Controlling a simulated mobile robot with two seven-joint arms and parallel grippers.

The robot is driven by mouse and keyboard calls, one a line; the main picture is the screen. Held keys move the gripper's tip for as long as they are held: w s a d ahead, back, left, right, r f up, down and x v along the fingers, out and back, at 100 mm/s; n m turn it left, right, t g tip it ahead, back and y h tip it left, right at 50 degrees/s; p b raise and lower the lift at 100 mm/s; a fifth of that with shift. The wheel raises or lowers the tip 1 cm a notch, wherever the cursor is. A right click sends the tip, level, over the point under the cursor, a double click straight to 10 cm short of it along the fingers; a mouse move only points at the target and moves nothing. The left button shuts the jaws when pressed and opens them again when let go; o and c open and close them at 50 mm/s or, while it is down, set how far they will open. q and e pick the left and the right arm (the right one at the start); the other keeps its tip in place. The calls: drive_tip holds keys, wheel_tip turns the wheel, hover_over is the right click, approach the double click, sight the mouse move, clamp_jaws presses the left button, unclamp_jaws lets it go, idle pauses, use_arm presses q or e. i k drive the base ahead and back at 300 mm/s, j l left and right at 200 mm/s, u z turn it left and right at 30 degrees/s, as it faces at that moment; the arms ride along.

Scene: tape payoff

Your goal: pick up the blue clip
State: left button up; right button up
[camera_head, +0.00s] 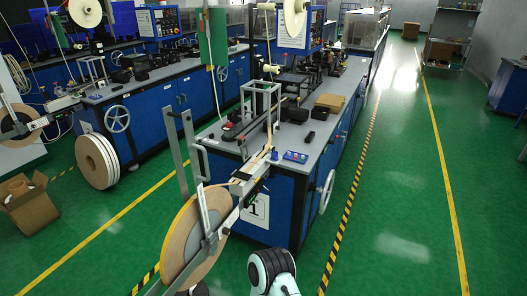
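I cannot make out a blue clip for certain in the head view. A large tape reel (178,243) with a tan face and a yellow rim hangs on a metal arm at the front of the nearest machine. Tape runs from the reel up to a metal guide (250,180) at the table corner. A small blue box with coloured buttons (295,157) lies on the grey tabletop near its front edge. A white and black part of my own arm shows at the bottom centre. Neither gripper is in view.
The blue machine table (262,200) fills the centre. A cardboard box (330,101) and small black items lie on it. Several reels (97,161) and an open carton (28,203) stand at left. The green floor (400,190) at right is clear.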

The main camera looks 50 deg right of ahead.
sight(274, 157)
drive_tip(key=l+u, duration=0.35)
drive_tip(key=l, duration=1.25)
drive_tip(key=k+l, duration=0.15)
drive_tip(key=l, duration=0.4)
drive_tip(key=i+u, duration=0.05)
